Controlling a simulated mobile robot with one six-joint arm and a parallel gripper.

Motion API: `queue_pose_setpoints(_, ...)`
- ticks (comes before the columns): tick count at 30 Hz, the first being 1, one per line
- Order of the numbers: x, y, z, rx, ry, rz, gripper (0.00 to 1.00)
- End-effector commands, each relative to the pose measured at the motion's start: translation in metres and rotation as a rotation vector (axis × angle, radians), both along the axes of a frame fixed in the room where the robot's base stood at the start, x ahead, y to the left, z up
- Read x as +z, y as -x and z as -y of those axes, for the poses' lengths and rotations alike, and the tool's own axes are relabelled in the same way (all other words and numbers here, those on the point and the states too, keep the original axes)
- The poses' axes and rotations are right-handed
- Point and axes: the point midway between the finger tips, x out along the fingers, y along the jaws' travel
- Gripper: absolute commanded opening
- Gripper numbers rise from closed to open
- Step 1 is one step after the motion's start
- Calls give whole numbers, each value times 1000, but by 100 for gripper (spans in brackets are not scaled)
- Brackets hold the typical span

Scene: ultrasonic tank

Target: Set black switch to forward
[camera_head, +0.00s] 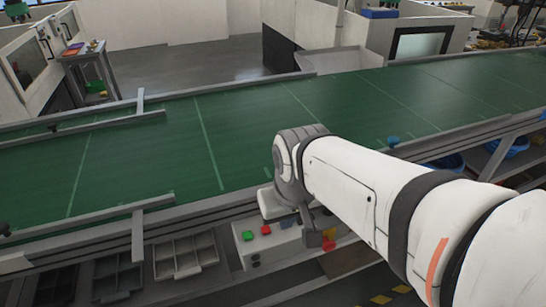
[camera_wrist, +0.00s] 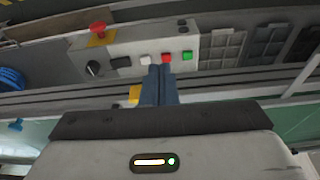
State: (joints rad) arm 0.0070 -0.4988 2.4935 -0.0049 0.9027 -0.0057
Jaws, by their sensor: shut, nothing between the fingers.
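The control box (camera_wrist: 205,45) carries a row of controls in the wrist view, where the picture is inverted relative to the head view. The black switch (camera_wrist: 93,68) is a round knob near the left end of that row; its exact setting is too small to read. My gripper (camera_wrist: 159,70) is shut and empty, its tips overlapping the box edge near the white button (camera_wrist: 145,59) and red button (camera_wrist: 166,58), to the right of the switch. In the head view the control box (camera_head: 285,243) is partly covered by my wrist, and I cannot make out the switch there.
A red emergency stop (camera_wrist: 98,28) on a yellow base, a dark rectangle (camera_wrist: 121,62) and a green button (camera_wrist: 187,56) share the box. The green conveyor (camera_head: 150,160) runs behind it with metal rails. Grey trays (camera_head: 185,257) stand left of the box.

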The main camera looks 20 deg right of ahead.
Motion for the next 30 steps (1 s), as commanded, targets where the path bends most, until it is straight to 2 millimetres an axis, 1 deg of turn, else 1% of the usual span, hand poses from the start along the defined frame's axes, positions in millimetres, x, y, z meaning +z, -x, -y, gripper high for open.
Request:
queue_pose_setpoints(2,1,-10,5,-2,10,-17,0)
queue_pose_setpoints(5,3,-31,17,8,36,-55,0)
queue_pose_setpoints(9,0,-70,44,9,78,-126,0)
queue_pose_setpoints(12,-5,-94,64,11,103,-172,0)
queue_pose_setpoints(15,-10,-112,81,14,121,-208,0)
queue_pose_setpoints(18,-14,-123,92,19,133,-231,0)
queue_pose_setpoints(21,-16,-128,97,19,137,-242,0)
queue_pose_setpoints(30,-16,-128,98,19,138,-242,0)
